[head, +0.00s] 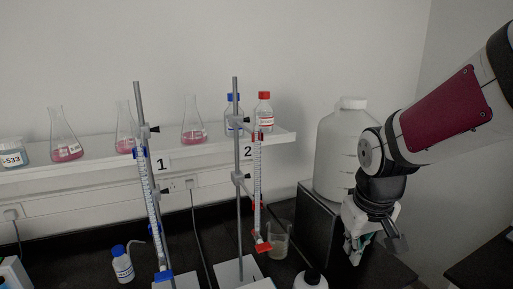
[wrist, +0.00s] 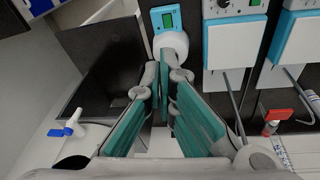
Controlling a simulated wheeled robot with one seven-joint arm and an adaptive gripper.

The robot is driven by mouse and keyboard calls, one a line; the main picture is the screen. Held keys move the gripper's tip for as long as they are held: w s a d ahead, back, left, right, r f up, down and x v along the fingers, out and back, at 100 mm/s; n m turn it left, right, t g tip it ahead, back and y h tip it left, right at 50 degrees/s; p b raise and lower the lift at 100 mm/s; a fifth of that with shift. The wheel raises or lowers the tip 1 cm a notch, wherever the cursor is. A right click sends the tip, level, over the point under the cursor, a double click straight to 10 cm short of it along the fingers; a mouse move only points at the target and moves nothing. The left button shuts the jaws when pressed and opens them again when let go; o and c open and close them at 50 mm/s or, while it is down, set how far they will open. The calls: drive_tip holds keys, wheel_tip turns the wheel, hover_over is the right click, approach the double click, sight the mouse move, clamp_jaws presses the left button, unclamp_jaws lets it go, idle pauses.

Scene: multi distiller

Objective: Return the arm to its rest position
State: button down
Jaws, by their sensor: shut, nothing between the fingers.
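My gripper (head: 356,252) hangs at the right of the head view, pointing down in front of the black box under the large white jug (head: 345,140). My arm reaches in from the upper right and bends down at the wrist. In the wrist view, my gripper (wrist: 163,88) has its teal-padded fingers drawn together at the tips, with nothing held between them.
Two burette stands (head: 240,180) rise left of my gripper, with a beaker (head: 278,240) beside the right one. A white bottle (head: 310,281) stands at the front. Flasks and bottles line the shelf (head: 90,160). Hotplate stirrers (wrist: 236,42) show in the wrist view.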

drive_tip(key=s+r+m+t, duration=0.1)
drive_tip(key=s+r, duration=0.3)
drive_tip(key=s, duration=0.3)
drive_tip(key=s+r+m+t, duration=0.1)
drive_tip(key=s+r, duration=0.4)
drive_tip(key=s, duration=0.3)
drive_tip(key=shift+a+r+t+y, duration=0.3)
drive_tip(key=shift+a+t, duration=0.05)
drive_tip(key=shift+t, duration=0.05)
